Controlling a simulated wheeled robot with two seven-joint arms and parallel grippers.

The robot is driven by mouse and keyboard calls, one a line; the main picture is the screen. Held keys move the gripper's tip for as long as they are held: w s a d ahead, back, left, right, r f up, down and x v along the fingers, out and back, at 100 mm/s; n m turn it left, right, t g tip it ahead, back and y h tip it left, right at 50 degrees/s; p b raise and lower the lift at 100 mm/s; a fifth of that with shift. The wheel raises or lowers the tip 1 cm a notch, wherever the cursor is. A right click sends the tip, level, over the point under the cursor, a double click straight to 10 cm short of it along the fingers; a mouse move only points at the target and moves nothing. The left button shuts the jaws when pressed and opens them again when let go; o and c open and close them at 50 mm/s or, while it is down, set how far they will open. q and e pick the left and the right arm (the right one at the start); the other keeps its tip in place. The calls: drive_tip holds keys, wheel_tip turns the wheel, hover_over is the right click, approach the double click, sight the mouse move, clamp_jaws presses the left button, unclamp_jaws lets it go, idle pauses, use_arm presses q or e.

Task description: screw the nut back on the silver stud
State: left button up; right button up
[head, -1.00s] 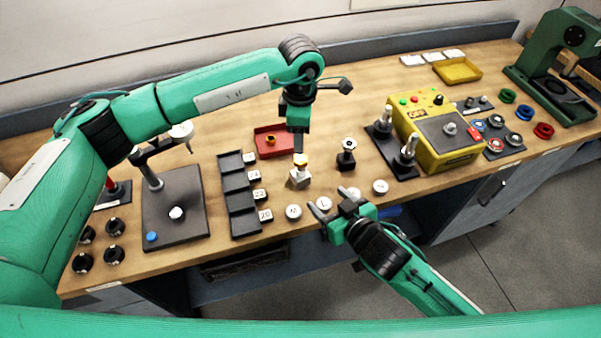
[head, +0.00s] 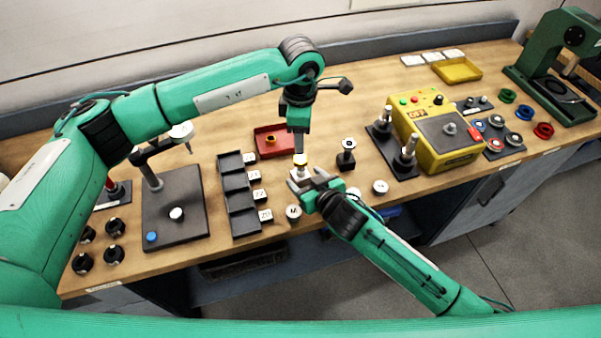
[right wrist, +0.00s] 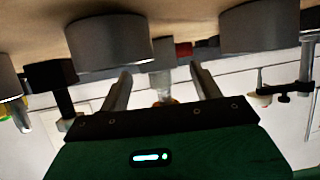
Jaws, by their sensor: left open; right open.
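A small silver block (head: 298,174) stands on the bench with a yellow, brass-coloured nut-like piece (head: 301,159) at its top. I cannot tell whether the piece is threaded on the stud. My left gripper (head: 300,151) points straight down just above that piece; its fingers are too small to see apart. My right gripper (head: 306,178) is open and low at the block's front, fingers on either side of it. In the right wrist view, which is upside down, the silver block (right wrist: 162,55) and brass piece (right wrist: 165,98) appear between the open fingers (right wrist: 160,75).
White-topped round weights (head: 293,212) line the bench's front edge. A red tray (head: 268,151) holding an orange part lies behind, a black compartment tray (head: 240,200) left, and a yellow machine (head: 440,125) right.

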drive_tip(key=shift+x, duration=1)
clamp_jaws()
use_arm(q)
drive_tip(key=n, duration=1.3)
drive_tip(key=shift+n, duration=0.3)
drive_tip(key=n, duration=1.3)
